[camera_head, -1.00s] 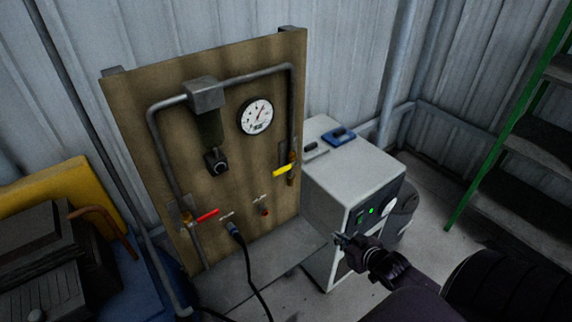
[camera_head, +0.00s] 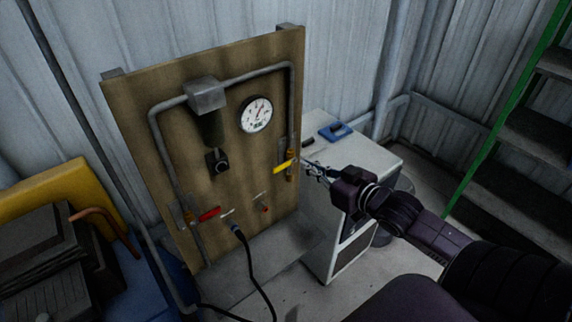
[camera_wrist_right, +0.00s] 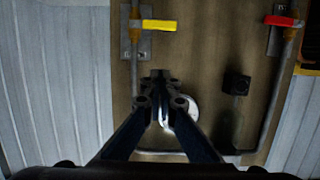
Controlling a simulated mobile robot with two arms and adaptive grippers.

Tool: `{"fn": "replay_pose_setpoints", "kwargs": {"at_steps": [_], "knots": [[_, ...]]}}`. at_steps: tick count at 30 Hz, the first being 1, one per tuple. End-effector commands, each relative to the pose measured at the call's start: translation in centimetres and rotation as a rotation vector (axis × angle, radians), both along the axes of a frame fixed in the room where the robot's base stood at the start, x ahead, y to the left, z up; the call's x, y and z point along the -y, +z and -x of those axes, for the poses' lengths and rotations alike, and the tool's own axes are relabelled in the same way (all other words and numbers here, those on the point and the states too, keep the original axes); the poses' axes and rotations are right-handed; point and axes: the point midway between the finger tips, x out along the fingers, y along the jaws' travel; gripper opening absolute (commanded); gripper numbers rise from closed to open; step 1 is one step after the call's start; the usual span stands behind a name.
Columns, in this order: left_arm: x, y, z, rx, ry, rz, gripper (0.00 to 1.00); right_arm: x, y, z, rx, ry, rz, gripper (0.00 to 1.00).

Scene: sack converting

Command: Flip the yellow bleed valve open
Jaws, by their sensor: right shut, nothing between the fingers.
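The yellow bleed valve lever (camera_head: 284,167) is on the right-hand pipe of the wooden panel. It points left and slightly down from its brass body. In the right wrist view the yellow lever (camera_wrist_right: 159,25) lies across the pipe, beyond the fingertips. My right gripper (camera_head: 304,164) is shut and empty, its tips just right of the valve in the head view. In the right wrist view the shut fingers (camera_wrist_right: 159,76) appear below the lever with a visible gap in the picture; I cannot tell the depth between them. My left gripper is not in view.
A red lever (camera_head: 208,214) is on the left pipe of the panel (camera_head: 135,120). A gauge (camera_head: 256,115) is above the yellow valve. A white cabinet (camera_head: 345,255) stands right of the panel, beneath my right arm. A black hose (camera_head: 259,275) hangs in front.

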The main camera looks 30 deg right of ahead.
Motion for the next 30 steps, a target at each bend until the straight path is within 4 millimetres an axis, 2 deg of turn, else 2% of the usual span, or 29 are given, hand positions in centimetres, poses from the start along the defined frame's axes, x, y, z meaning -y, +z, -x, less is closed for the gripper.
{"fn": "replay_pose_setpoints", "kwargs": {"at_steps": [8,28,30], "knots": [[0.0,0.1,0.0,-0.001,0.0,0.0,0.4,-0.1,-0.3,-1.6,0.002,-0.001,-0.001,0.0],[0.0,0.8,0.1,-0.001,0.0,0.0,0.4,-0.7,-2.4,-10.0,0.001,-0.001,0.001,0.0],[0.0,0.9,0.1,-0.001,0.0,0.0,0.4,-0.7,-4.0,-9.7,-0.004,-0.003,-0.002,0.0]]}}
